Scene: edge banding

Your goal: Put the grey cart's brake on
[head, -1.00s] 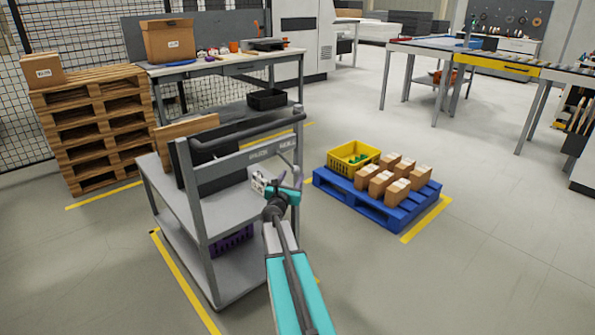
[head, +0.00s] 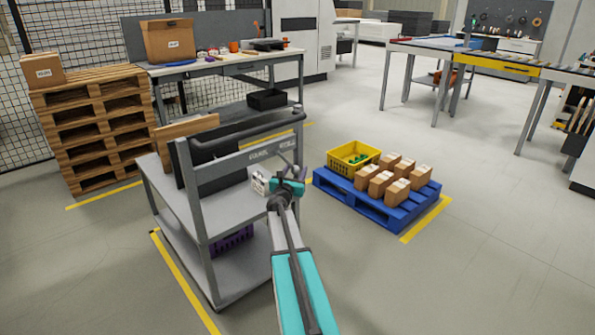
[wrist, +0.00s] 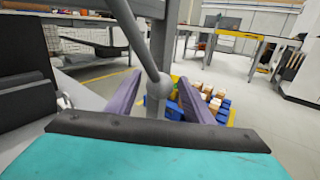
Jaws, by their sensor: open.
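The grey cart (head: 205,225) stands left of centre in the head view, with a dark push handle and a labelled rail (head: 230,165) at its near end; the lettering is too small to read. A thin grey lever (head: 285,153) hangs from this end. In the wrist view the lever (wrist: 142,45) slants down to a round grey knob (wrist: 163,85). My gripper (head: 295,174) is at the cart's right near corner. In the wrist view my gripper (wrist: 160,78) is open, its purple fingers either side of the knob. I cannot tell whether they touch it.
The cart carries a dark panel and brown boards (head: 185,130), with a purple crate (head: 232,239) below. A blue pallet (head: 365,203) with a yellow crate and several cartons stands to the right. A workbench (head: 225,65) is behind. The floor at front right is clear.

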